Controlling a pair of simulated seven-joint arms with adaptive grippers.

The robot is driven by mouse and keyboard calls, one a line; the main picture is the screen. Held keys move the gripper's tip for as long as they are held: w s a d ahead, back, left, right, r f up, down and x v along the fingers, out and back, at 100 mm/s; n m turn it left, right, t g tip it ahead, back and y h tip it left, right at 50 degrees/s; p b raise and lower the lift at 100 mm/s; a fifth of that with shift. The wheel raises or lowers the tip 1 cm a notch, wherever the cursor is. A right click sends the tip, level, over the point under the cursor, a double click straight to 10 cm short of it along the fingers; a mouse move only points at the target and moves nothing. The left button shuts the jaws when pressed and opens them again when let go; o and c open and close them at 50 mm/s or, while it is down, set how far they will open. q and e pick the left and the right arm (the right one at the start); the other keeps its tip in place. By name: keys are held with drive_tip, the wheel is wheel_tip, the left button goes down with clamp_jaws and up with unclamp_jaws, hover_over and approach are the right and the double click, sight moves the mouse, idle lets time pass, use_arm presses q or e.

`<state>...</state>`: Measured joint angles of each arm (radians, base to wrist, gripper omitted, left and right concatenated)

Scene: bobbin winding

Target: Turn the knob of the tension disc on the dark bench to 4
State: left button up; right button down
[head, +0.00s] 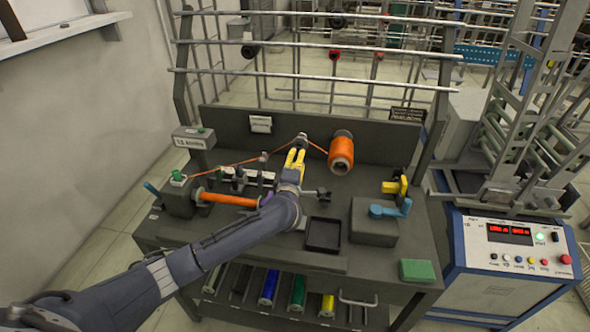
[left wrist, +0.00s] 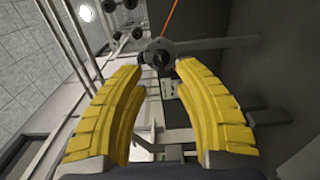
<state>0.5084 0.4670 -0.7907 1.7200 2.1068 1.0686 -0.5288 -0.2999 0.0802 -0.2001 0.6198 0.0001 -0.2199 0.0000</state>
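The tension disc (head: 302,138) is a small dark grey part at the back of the dark bench (head: 270,254), with the orange thread passing by it. In the left wrist view its round grey knob (left wrist: 157,50) shows just beyond my fingertips, with a bar reaching right. The dial marks cannot be read. My left gripper (head: 294,158) has yellow fingers pointing at the disc. In the left wrist view the fingers of the left gripper (left wrist: 158,72) are apart with nothing clearly between them. Whether they touch the knob cannot be told. My right gripper is not in view.
An orange thread cone (head: 341,152) stands right of the disc. An orange bobbin (head: 229,199) lies on the winder at left. A black tray (head: 323,235), a grey box (head: 374,222) and a green pad (head: 417,270) are toward the front right. Rails rise behind the bench.

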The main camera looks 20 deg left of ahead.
use_arm(q)
drive_tip(key=shift+s+d, duration=0.15)
drive_tip(key=shift+s, duration=1.1)
drive_tip(key=shift+s+d, duration=0.1)
drive_tip(key=shift+s, duration=1.1)
drive_tip(key=shift+d, duration=0.1)
